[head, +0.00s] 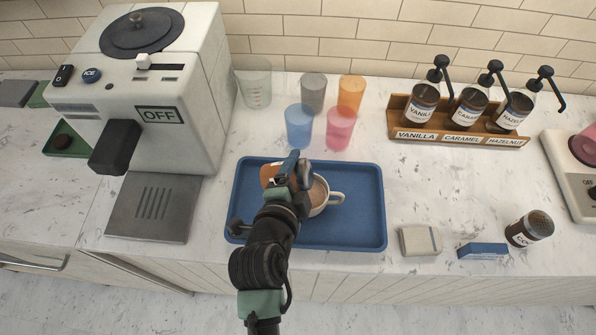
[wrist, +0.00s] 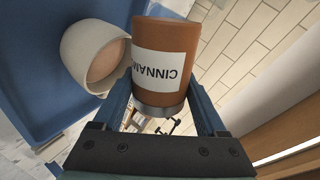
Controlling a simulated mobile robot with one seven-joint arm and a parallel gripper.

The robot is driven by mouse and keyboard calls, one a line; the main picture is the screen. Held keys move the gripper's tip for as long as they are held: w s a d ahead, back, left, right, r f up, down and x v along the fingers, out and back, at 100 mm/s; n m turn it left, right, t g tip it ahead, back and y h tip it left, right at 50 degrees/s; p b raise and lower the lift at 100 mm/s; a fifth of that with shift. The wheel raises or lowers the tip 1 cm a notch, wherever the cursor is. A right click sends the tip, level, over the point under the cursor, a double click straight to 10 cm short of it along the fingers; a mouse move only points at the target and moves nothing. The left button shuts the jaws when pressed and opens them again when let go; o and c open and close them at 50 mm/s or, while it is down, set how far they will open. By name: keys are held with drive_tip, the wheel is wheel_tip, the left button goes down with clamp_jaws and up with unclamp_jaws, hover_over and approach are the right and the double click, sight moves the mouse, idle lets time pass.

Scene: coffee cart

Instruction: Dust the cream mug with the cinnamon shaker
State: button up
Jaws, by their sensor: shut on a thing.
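The cream mug (head: 325,208) stands upright on the blue tray (head: 360,165), its handle to the right, with a brown drink inside. My gripper (head: 291,172) is shut on the brown cinnamon shaker (head: 268,174) beside and partly over the mug's left side. The shaker looks tipped over, its brown body to the left and its metal cap toward the mug. In the wrist view the cinnamon shaker (wrist: 165,50) sits between my gripper's fingers (wrist: 162,104), label upside down, with the mug (wrist: 93,58) close on its left. Whether cinnamon is falling cannot be seen.
Several coloured cups (head: 300,125) stand behind the tray, and a syrup rack (head: 460,135) is at the back right. The coffee machine (head: 160,90) stands left.

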drive_tip(key=shift+r, duration=0.1)
drive_tip(key=shift+r+n+h+b, duration=0.15)
drive_tip(key=shift+n+h+b, duration=0.35)
drive_tip(key=shift+b, duration=0.05)
drive_tip(key=shift+d+r+n+h+b, duration=0.1)
drive_tip(key=shift+r+n+h+b, duration=0.15)
drive_tip(key=shift+n+h+b, duration=0.2)
idle(0.4)
drive_tip(key=shift+d+r+n+t+b, duration=0.1)
drive_tip(key=shift+r+n+t+b, duration=0.15)
drive_tip(key=shift+t+b, duration=0.1)
drive_tip(key=shift+r+h, duration=0.1)
drive_tip(key=shift+h, duration=0.15)
